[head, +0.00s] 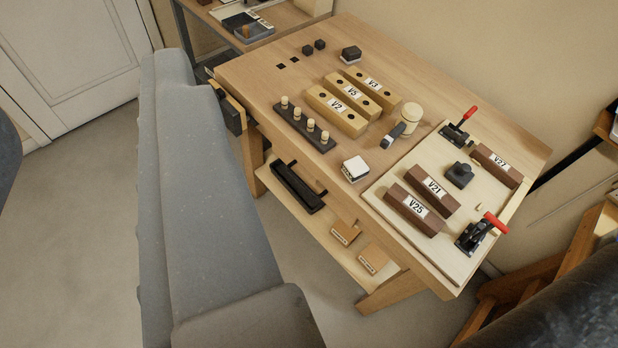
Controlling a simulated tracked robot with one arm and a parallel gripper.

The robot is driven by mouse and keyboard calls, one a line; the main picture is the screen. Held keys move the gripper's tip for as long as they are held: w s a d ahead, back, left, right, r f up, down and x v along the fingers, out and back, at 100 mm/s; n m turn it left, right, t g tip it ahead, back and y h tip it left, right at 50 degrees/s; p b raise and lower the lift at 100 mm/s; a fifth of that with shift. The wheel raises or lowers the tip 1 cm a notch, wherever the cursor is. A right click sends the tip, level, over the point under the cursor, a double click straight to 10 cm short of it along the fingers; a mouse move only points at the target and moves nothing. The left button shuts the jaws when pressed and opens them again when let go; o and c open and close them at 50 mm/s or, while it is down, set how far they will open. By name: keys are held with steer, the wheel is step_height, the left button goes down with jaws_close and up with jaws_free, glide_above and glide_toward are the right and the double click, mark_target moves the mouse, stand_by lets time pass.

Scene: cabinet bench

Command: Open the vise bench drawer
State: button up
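The wooden bench (245,71) stands across the middle of the head view, with a dark vise-like block and wooden jaw (233,112) at its left end. My gripper is not in view. A large grey part, likely my arm, fills the left middle, beside the bench's left end.
Labelled blocks (337,111), a peg rack (304,128) and a pale board (465,255) with red-handled clamps lie on the bench. A lower shelf (322,231) holds two small wooden blocks (345,233). Another table (290,17) stands behind. Grey floor (75,230) is open at left.

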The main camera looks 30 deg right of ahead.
steer(key=w+d+f+n+h+b, duration=0.1)
steer(key=w+d+f+n, duration=0.25)
steer(key=w+f, duration=1.1)
steer(key=w+d+f+n+h+b, duration=0.15)
steer(key=w+d+f, duration=0.25)
steer(key=w+f, duration=1.1)
steer(key=n+h+b, duration=0.4)
steer(key=n, duration=0.3)
glide_toward(303, 183)
steer(key=f+x, duration=0.1)
steer(key=x, duration=0.8)
steer(key=shift+w+d, duration=0.25)
steer(key=shift+w, duration=0.25)
